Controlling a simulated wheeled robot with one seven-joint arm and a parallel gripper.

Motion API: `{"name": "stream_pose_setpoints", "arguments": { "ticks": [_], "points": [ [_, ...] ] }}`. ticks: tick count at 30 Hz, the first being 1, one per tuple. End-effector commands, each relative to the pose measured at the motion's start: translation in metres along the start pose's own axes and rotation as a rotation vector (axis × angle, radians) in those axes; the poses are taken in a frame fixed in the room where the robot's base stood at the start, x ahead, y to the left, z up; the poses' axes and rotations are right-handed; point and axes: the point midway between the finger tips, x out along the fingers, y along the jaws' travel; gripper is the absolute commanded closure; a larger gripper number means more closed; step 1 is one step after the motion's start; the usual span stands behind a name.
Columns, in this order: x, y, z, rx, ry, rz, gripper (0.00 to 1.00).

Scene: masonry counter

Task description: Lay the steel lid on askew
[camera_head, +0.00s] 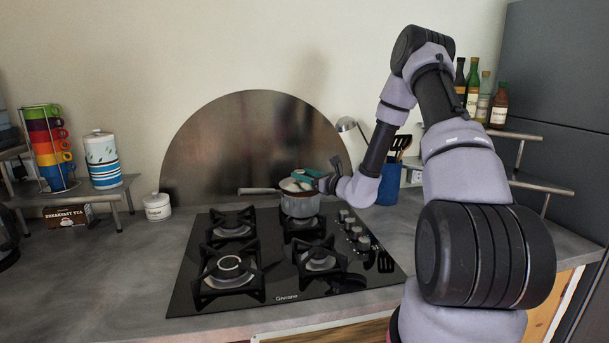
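A small grey saucepan (300,206) stands on the back right burner of the black gas hob, its long handle (258,191) pointing left. A pale, shiny rounded surface (290,186) shows at the pan's mouth; it looks like the steel lid, but it is small and partly covered, so its exact tilt cannot be told. My gripper (306,178), with teal fingers, is at the right side of the pan's top, close over that surface. Whether its fingers are closed on a knob or rim cannot be seen.
The hob (262,283) has several bare burners with black grates. A steel splashback (245,140) rises behind. A blue utensil crock (388,186) stands right of the pan, behind my arm. A white canister (157,206) stands left.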

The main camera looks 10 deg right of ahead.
Motion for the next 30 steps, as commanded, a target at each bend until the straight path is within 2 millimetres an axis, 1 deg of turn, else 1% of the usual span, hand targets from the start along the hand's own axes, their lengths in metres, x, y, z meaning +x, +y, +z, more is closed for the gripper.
{"name": "stream_pose_setpoints", "arguments": {
  "ticks": [10, 14, 17, 24, 27, 30],
  "points": [
    [-0.001, 0.0, 0.0, 0.0, 0.001, 0.0, 0.15],
    [-0.009, -0.001, 0.0, 0.001, 0.001, -0.001, 0.15],
    [-0.024, -0.001, 0.0, 0.001, 0.002, -0.003, 0.15],
    [-0.074, -0.001, 0.0, 0.001, 0.002, -0.003, 0.15],
    [-0.09, -0.001, 0.0, 0.002, 0.002, -0.002, 0.15],
    [-0.101, -0.001, 0.0, 0.0, 0.001, -0.001, 0.15]
  ]
}}
